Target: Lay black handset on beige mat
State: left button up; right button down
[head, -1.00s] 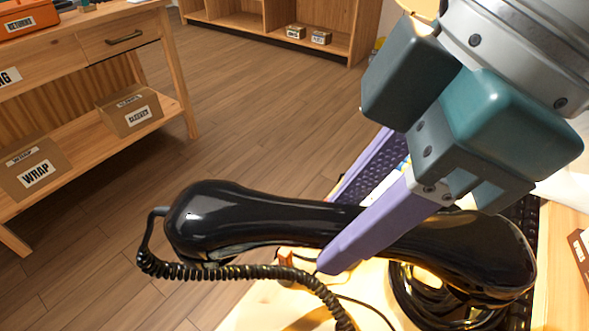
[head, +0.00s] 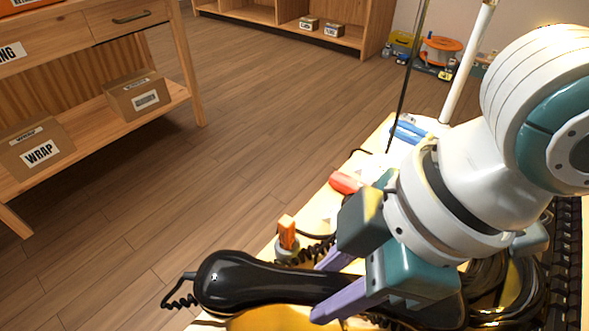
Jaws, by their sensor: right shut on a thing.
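The black handset (head: 230,283) lies crosswise at the bottom of the head view. My right gripper (head: 322,290) has its purple fingers around the handset's middle and is shut on it. The handset's right end is partly hidden behind the gripper. My left gripper is not in view.
A lit worktop (head: 318,212) under the arm holds an orange-topped item (head: 287,233), a red item (head: 345,182) and blue-handled tools (head: 407,132). A white pole (head: 468,62) stands behind. A wooden bench with boxes (head: 40,150) is at left, across open floor.

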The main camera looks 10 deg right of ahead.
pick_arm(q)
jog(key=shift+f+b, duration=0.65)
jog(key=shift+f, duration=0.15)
pick_arm(e)
notch_tip(320, 180, down, 3)
jog(key=shift+f, duration=0.35)
jog(key=shift+f, duration=0.15)
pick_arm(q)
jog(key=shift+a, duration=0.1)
pick_arm(e)
jog(key=shift+c, duration=2.4)
grip_release()
